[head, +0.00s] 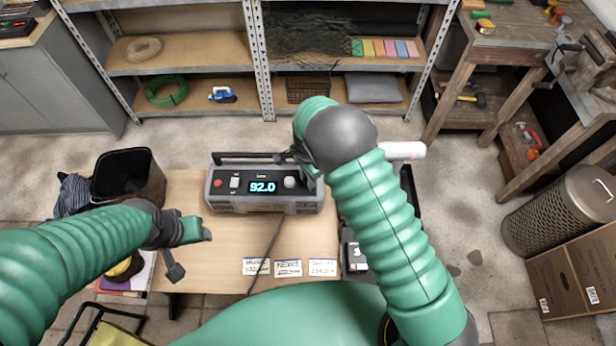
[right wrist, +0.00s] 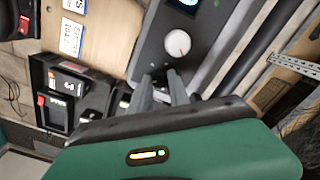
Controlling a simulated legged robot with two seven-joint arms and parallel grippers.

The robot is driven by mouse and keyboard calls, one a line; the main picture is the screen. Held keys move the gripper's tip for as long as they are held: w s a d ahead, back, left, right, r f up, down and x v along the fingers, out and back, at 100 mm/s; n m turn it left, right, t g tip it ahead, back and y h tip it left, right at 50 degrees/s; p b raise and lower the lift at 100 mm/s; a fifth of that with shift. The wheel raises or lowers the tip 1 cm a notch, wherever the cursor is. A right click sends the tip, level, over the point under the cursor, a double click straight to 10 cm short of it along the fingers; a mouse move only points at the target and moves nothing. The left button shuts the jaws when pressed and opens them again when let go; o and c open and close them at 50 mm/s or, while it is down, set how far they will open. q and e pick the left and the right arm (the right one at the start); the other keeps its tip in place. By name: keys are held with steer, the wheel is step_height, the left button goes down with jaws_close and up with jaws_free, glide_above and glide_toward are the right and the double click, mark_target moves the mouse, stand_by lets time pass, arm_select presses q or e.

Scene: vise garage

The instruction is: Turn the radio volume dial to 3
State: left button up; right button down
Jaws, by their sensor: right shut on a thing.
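The grey radio (head: 265,205) stands on the wooden table, its blue display reading 92.0. A round white dial (head: 289,182) sits on its front, right of the display. In the right wrist view this dial (right wrist: 177,43), with a red mark, is clear of my fingers; I cannot read any number by it. My right gripper (right wrist: 163,88) is at the radio's right end, shut on a part there that its fingers hide. In the head view my right arm covers most of that spot. My left gripper (head: 208,235) hangs over the table, left of the radio; its finger opening is unclear.
Paper labels (head: 288,268) lie along the table's front, with a dark cable running past them. A black open case (head: 352,255) with tools is at the right. A dark bin (head: 128,178) stands at the left. A dark tool-like thing (head: 175,272) shows below my left gripper.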

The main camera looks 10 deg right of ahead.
steer(key=c, duration=1.2)
jaws_free()
steer(key=shift+c, duration=0.2)
steer(key=shift+r, duration=0.1)
step_height(320, 180, up, 17)
steer(key=shift+f+b, duration=0.2)
steer(key=shift+b, duration=0.25)
steer(key=shift+w+a, duration=0.1)
steer(key=s+d+f+n+t, duration=0.1)
steer(key=s+d+n, duration=0.3)
steer(key=s, duration=0.5)
steer(key=s+d+f+n+t, duration=0.1)
steer(key=s+d+n, duration=0.3)
steer(key=s+n, duration=0.5)
steer(key=shift+d+f+t, duration=0.15)
steer(key=shift+d+t, duration=0.15)
steer(key=shift+d, duration=0.05)
